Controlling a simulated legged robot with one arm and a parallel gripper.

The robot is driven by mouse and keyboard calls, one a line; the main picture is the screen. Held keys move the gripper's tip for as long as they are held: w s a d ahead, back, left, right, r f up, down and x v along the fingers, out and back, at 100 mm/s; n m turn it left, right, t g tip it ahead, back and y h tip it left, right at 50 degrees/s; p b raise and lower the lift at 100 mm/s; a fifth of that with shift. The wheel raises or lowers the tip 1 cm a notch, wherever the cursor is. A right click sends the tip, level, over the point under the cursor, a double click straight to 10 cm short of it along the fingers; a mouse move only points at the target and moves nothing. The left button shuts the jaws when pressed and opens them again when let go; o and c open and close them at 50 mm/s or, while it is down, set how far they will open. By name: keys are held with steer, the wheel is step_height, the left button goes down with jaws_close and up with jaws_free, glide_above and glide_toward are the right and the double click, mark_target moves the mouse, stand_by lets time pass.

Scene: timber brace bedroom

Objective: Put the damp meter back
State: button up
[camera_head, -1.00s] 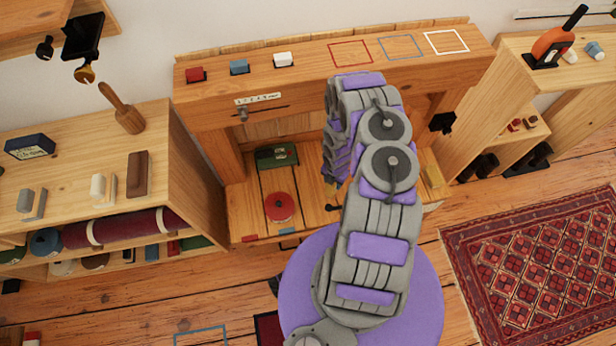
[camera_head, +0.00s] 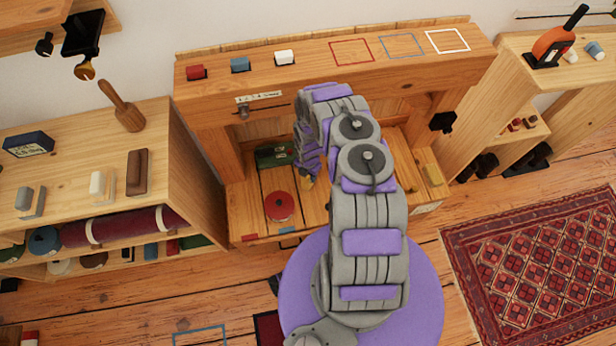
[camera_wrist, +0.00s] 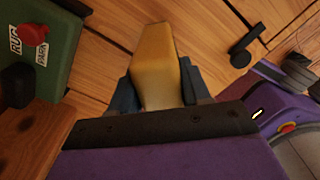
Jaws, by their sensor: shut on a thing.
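In the wrist view my gripper (camera_wrist: 162,95) is shut on a yellow block-like thing (camera_wrist: 160,58), with dark fingers on both sides of it. I cannot tell for certain that it is the damp meter. In the head view my gripper (camera_head: 308,180) is low inside the wooden bench's recess, mostly hidden by my arm. It is right of a green box (camera_head: 273,155) and a red round thing (camera_head: 280,206). The green box shows at upper left in the wrist view, with a red knob and white labels.
The bench top (camera_head: 310,62) holds small red, blue and white blocks and red, blue and white outlined squares. A black handle-like piece (camera_wrist: 248,45) lies on the boards. A shelf (camera_head: 75,185) stands left; a patterned rug (camera_head: 540,260) lies right.

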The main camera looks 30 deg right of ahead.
steer(key=shift+d+f, duration=0.3)
steer(key=shift+f, duration=0.4)
steer(key=shift+d+r, duration=0.15)
steer(key=shift+d, duration=0.05)
steer(key=shift+a, duration=0.25)
steer(key=o, duration=0.9)
steer(key=shift+a, duration=0.2)
steer(key=shift+o, duration=1.2)
steer(key=shift+d, duration=0.3)
step_height(320, 180, up, 12)
steer(key=p, duration=0.7)
steer(key=shift+a, duration=0.1)
steer(key=shift+s, duration=0.1)
